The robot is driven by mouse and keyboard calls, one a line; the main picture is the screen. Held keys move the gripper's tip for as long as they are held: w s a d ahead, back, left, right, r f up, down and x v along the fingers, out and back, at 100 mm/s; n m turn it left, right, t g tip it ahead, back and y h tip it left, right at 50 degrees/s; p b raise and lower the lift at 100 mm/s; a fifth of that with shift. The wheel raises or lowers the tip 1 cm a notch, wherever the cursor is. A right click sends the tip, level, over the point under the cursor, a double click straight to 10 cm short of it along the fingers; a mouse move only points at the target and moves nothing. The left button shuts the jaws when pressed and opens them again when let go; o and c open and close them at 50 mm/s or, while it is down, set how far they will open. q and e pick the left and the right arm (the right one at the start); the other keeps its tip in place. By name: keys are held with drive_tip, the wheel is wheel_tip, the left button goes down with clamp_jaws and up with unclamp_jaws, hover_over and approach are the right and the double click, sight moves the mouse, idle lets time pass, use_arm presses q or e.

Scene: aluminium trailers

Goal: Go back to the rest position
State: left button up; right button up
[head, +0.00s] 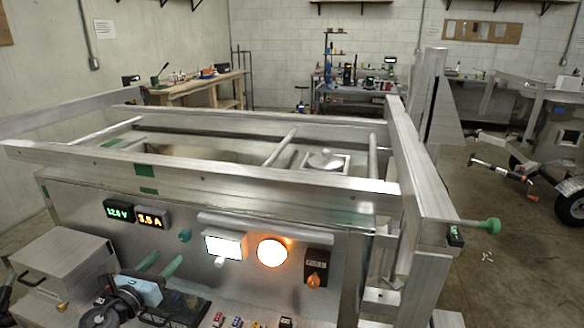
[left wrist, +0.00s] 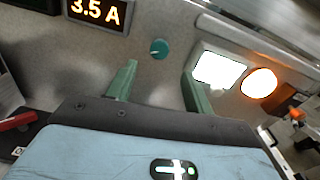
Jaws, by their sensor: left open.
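My left gripper (head: 167,259) is in front of the trailer's metal control panel (head: 80,195), low in the head view. Its two green fingers are apart with nothing between them, and they also show in the left wrist view (left wrist: 160,75). A teal knob (head: 185,236) is on the panel just beyond the fingertips; in the left wrist view the knob (left wrist: 158,48) appears above the gap between them. A lit white panel light (head: 222,246) and a glowing orange round lamp (head: 271,252) are to the right of the gripper. My right gripper is not in view.
Green and orange readouts (head: 134,214) sit on the panel's left. A grey metal box (head: 62,265) stands left of my gripper. Small coloured switches (head: 237,322) lie below right. An upright metal post with a green-knobbed pin (head: 490,226) is at right.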

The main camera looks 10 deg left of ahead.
use_arm(q)
drive_tip(key=s+d+f+n+g, duration=0.2)
drive_tip(key=s+d+f+n, duration=0.3)
drive_tip(key=s+f+n, duration=0.35)
drive_tip(key=s+d+f+n+g, duration=0.2)
drive_tip(key=s+d+f+n, duration=0.45)
drive_tip(key=f+n, duration=0.2)
drive_tip(key=s+d+f+n+g, duration=0.2)
drive_tip(key=s+d+f+n, duration=0.2)
drive_tip(key=s+n, duration=0.4)
drive_tip(key=s+d+f+n+g+p, duration=0.1)
drive_tip(key=s+d+f+n+g, duration=0.2)
drive_tip(key=s+n, duration=0.6)
drive_tip(key=s+d+f, duration=0.1)
drive_tip(key=s+d, duration=0.1)
drive_tip(key=s, duration=0.4)
drive_tip(key=shift+h, duration=0.4)
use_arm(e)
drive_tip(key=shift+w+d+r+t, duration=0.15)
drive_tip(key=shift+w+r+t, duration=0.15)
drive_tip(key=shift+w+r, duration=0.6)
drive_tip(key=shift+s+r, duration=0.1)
